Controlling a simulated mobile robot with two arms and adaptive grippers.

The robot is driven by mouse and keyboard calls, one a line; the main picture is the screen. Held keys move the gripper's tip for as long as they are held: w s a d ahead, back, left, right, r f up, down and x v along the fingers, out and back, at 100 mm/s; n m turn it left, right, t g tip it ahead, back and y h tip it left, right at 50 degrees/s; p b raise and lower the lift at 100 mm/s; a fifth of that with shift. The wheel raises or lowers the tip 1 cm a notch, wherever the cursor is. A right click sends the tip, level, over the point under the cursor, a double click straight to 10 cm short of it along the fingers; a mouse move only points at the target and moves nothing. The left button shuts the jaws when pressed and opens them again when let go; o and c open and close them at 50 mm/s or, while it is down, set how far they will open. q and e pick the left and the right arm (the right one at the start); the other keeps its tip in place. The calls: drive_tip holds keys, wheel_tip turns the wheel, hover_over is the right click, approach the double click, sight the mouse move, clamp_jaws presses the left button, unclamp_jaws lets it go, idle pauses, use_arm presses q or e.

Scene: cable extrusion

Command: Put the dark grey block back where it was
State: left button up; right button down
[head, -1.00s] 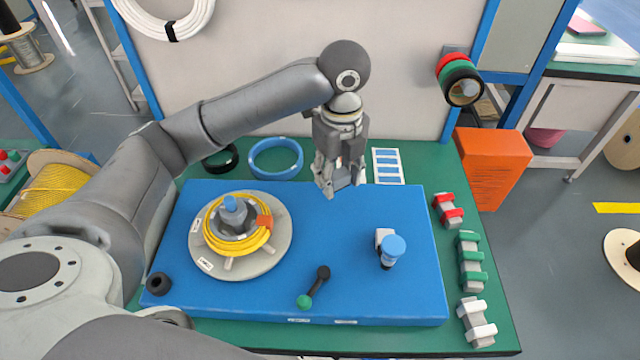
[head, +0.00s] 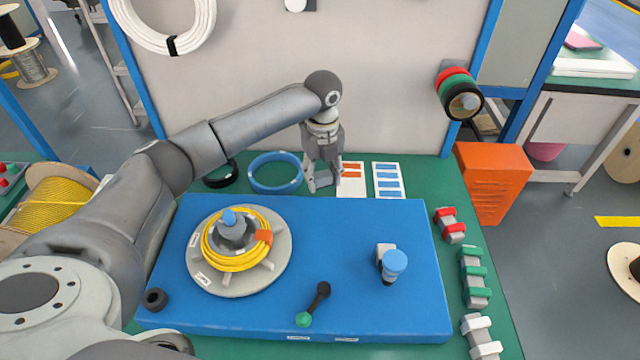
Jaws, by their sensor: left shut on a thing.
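My left gripper (head: 321,184) hangs fingers down near the back edge of the blue board, beside the white card with orange strips. It is shut on a small grey piece, which I take to be the dark grey block; the fingers hide most of it. No other dark grey block shows clearly on the table. My right gripper is not in view.
The blue board (head: 330,225) carries a round grey disc (head: 265,278) with a yellow cable coil (head: 236,264), a green-tipped lever (head: 314,303), a blue-capped fitting (head: 393,264) and a black ring (head: 155,299).

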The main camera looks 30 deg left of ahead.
sight(320, 193)
use_arm(q)
drive_tip(key=shift+w+a+f, duration=0.3)
drive_tip(key=shift+w+f, duration=0.05)
drive_tip(key=shift+f, duration=0.2)
drive_tip(key=shift+w+a+f, duration=0.3)
drive_tip(key=shift+f, duration=1.8)
drive_tip(key=shift+f, duration=0.1)
drive_tip(key=o, duration=1)
drive_tip(key=shift+c, duration=0.2)
wheel_tip(320, 193, up, 12)
